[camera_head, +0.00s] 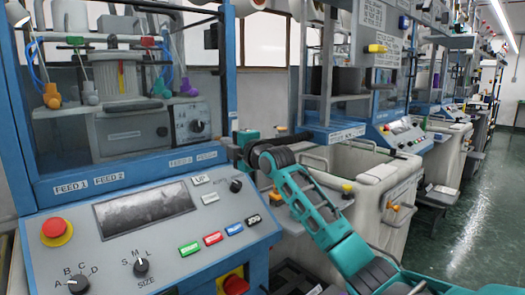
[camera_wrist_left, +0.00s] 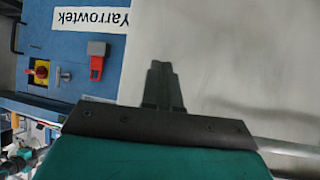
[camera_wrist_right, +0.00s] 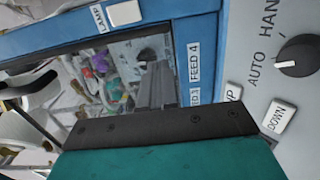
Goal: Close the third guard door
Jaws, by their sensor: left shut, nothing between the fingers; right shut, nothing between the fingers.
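The nearest knitting machine has a blue-framed guard window (camera_head: 62,140) with a clear pane and feed labels on its lower rail. I cannot tell whether this is the third guard door, or whether it is fully shut. My right gripper (camera_head: 240,150) is at the right post of that frame, its fingertips partly hidden. In the right wrist view the right gripper (camera_wrist_right: 154,85) is shut and empty in front of the pane's lower corner by the FEED 4 label; contact is unclear. My left gripper (camera_wrist_left: 162,85) is shut and empty, facing a blue panel (camera_wrist_left: 110,55) and a pale surface.
The sloped control panel (camera_head: 150,235) with a red stop button (camera_head: 55,230) juts out below the window. A pale bin (camera_head: 365,175) stands to the right, behind my right arm. More machines line the row; the green floor (camera_head: 485,220) at right is free.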

